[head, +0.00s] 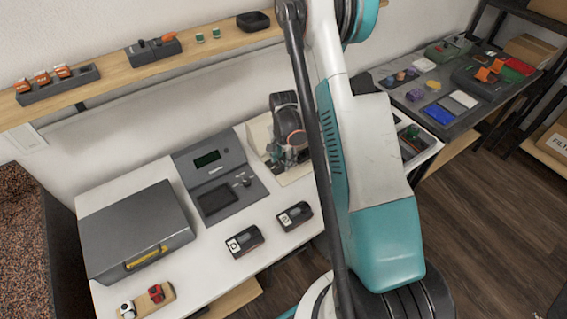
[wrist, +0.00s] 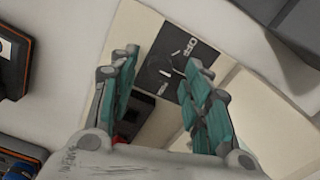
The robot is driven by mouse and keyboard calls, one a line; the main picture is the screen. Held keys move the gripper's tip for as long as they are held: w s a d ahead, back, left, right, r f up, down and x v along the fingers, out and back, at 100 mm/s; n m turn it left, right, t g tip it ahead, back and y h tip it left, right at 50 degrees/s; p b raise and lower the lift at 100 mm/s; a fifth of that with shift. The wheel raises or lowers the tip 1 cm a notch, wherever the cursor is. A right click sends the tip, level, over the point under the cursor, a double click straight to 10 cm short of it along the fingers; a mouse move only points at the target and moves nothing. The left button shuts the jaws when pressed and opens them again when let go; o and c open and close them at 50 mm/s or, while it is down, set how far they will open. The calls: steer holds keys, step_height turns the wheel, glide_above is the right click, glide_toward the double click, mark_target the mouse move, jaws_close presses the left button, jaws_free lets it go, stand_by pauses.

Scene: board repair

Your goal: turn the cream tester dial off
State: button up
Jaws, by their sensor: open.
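The cream tester (head: 256,134) stands on the white table against the wall, right of a grey instrument, and my gripper and arm hide much of it. In the wrist view its cream face (wrist: 128,28) carries a black plate (wrist: 165,48) with the word OFF and other markings. A dark dial (wrist: 178,68) shows on the plate between my fingers, and its pointer direction is too small to tell. My gripper (head: 284,158) is over the tester. In the wrist view my gripper (wrist: 160,60) is open, with teal fingers either side of the dial; I cannot tell whether they touch it.
The grey instrument (head: 232,183) stands close left of the tester. Two dark handheld devices (head: 243,241) (head: 294,215) lie in front. A grey case (head: 140,232) sits at left. A wooden shelf (head: 105,78) runs above. A dark bench (head: 455,118) holds small parts at right.

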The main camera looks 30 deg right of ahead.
steer(key=shift+f, duration=0.8)
steer(key=shift+c, duration=0.5)
jaws_close()
steer(key=shift+b, duration=0.3)
steer(key=n+b, duration=0.3)
steer(key=n, duration=0.2)
steer(key=shift+f+n, duration=0.1)
steer(key=shift+n, duration=0.2)
steer(key=n+b, duration=0.2)
steer(key=n, duration=0.4)
steer(key=shift+n+b, duration=0.3)
